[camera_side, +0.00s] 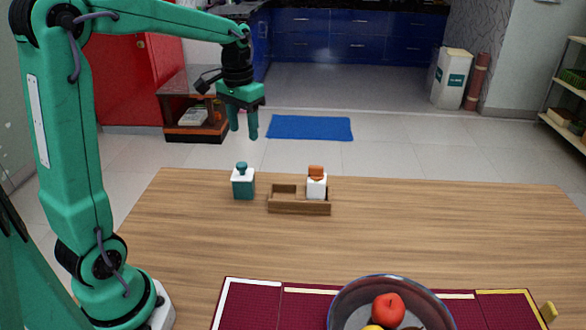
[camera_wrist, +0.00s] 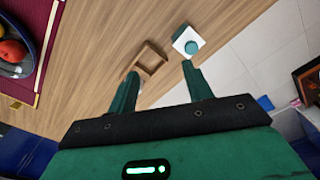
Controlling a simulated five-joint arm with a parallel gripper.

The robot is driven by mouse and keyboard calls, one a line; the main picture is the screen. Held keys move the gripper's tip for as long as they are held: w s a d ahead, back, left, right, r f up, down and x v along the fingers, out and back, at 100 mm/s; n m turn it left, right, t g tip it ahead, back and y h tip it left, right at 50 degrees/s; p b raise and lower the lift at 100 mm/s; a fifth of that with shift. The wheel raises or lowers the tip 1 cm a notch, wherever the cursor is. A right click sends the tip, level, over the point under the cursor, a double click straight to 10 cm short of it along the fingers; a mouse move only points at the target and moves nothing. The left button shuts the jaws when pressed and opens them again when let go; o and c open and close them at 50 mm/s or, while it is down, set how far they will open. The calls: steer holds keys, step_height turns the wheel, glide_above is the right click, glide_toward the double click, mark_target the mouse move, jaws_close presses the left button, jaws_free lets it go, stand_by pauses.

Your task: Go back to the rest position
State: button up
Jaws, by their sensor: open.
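My gripper (camera_side: 244,136) hangs fingers down, high above the table's far side in the side view. Its two fingers are apart with nothing between them; the wrist view shows them spread too (camera_wrist: 161,69). A white bottle with an orange cap (camera_side: 316,188) stands in the rack's right compartment; the left compartment looks empty. The wrist view shows the teal-capped bottle (camera_wrist: 187,40) and part of the rack (camera_wrist: 153,57).
A glass bowl (camera_side: 345,293) of fruit sits on a dark red mat (camera_side: 250,303) at the table's near edge. The wooden table (camera_side: 450,225) is clear right of the rack. Beyond it are floor, a blue rug (camera_side: 310,127) and cabinets.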

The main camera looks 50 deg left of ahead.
steer(key=s+d+r+m+t, duration=0.1)
steer(key=s+d+t, duration=0.4)
steer(key=s+d, duration=0.8)
steer(key=s+m, duration=0.1)
steer(key=s, duration=0.1)
steer(key=shift+s, duration=0.4)
